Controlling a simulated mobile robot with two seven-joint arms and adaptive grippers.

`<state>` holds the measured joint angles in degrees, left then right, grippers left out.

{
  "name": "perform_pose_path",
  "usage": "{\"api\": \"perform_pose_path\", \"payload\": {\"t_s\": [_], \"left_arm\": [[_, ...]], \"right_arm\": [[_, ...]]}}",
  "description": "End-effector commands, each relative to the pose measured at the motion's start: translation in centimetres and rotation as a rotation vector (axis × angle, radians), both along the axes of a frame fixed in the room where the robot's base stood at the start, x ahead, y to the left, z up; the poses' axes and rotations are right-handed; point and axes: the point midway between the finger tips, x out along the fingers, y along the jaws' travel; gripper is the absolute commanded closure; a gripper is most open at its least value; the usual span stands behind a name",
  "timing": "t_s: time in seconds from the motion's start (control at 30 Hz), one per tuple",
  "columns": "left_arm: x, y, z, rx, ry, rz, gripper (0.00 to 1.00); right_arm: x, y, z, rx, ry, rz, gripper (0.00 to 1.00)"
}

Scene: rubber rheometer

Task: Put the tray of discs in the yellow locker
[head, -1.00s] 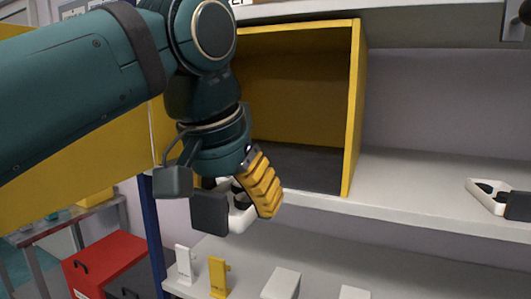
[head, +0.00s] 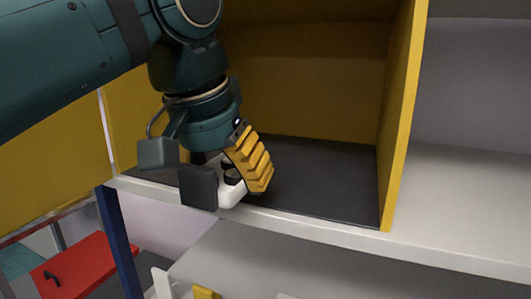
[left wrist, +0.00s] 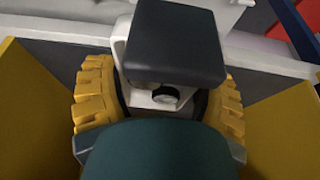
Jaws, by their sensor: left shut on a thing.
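The yellow locker (head: 402,115) is an open box on the shelf with yellow walls and a dark floor. My left gripper (head: 235,172) has yellow ribbed fingers and is shut on the white tray of discs (head: 232,194) at the locker's open front, by the shelf edge. Dark round discs show in the tray, partly hidden by the fingers, and the tray has a dark block (head: 199,187) at one end. In the left wrist view the fingers lie on both sides of the tray, and the dark block (left wrist: 175,45) hides much of it. My right gripper is not in view.
The white shelf (head: 460,215) runs on to the right of the locker and is clear there. A lower shelf (head: 250,260) holds small white and yellow parts. A red box (head: 85,270) stands at lower left. The locker's right wall edge stands close by.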

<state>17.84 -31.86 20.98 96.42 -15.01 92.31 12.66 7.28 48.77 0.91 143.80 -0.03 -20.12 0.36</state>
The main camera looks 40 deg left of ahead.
Motion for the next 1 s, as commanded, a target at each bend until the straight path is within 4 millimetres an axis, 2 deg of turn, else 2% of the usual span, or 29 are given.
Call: {"api": "perform_pose_path", "payload": {"t_s": [0.17,0.7,0.83,1.0], "left_arm": [[2.8,0.9,-0.1,-0.001,0.004,0.000,0.70],[15.0,4.7,0.0,-0.002,0.001,-0.002,0.70],[16.5,5.2,0.0,0.000,0.001,0.000,0.70],[17.1,5.4,-0.4,0.000,-0.001,0.001,0.70]], "right_arm": [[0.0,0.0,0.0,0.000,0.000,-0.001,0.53],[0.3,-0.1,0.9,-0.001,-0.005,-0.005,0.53],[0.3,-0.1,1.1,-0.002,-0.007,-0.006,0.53],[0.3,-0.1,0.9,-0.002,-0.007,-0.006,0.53]]}}
